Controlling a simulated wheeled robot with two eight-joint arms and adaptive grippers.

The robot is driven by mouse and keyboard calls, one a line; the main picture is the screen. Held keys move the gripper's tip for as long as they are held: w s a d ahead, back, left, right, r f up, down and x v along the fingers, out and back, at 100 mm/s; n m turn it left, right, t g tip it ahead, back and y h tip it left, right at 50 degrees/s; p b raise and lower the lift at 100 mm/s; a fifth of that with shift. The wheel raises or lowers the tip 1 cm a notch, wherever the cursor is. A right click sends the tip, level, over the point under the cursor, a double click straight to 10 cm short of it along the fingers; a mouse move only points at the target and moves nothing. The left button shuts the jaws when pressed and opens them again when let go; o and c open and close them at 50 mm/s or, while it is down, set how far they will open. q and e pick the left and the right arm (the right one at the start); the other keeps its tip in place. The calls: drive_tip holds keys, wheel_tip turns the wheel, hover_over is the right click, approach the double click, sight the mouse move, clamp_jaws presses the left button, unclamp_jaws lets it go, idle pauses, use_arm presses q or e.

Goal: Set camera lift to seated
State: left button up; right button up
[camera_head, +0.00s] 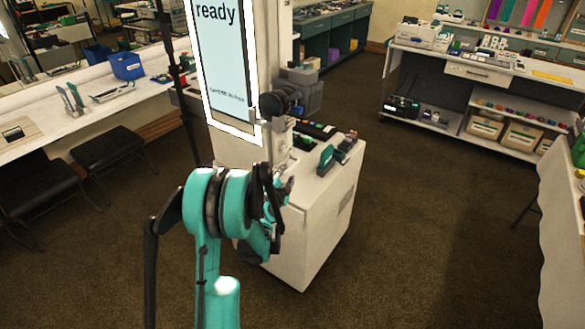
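A white kiosk column carries a lit screen (221,65) whose large text reads "ready"; a smaller line below is too small to read surely. A dark camera-like unit (296,93) is mounted on the column at the screen's lower right. Small dark and green devices (326,157) sit on top of the white cabinet (313,225). I cannot tell which part is the lift control. My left gripper (281,190) is in front of the cabinet's near top edge, mostly hidden by its own teal arm; its fingers are unclear. My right gripper is out of view.
Dark stools (105,148) stand at a white counter (75,125) on the left, which holds a blue bin (127,66). A shelf unit (480,80) is at the back right. A white-draped table (562,230) is at the right edge. Brown floor between is clear.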

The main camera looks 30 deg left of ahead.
sight(291, 169)
use_arm(q)
drive_tip(key=b+x, duration=0.1)
drive_tip(key=x, duration=0.4)
drive_tip(key=shift+w+f+b, duration=0.15)
drive_tip(key=shift+w+b, duration=0.15)
drive_tip(key=shift+w+a, duration=0.2)
drive_tip(key=shift+w, duration=0.45)
clamp_jaws()
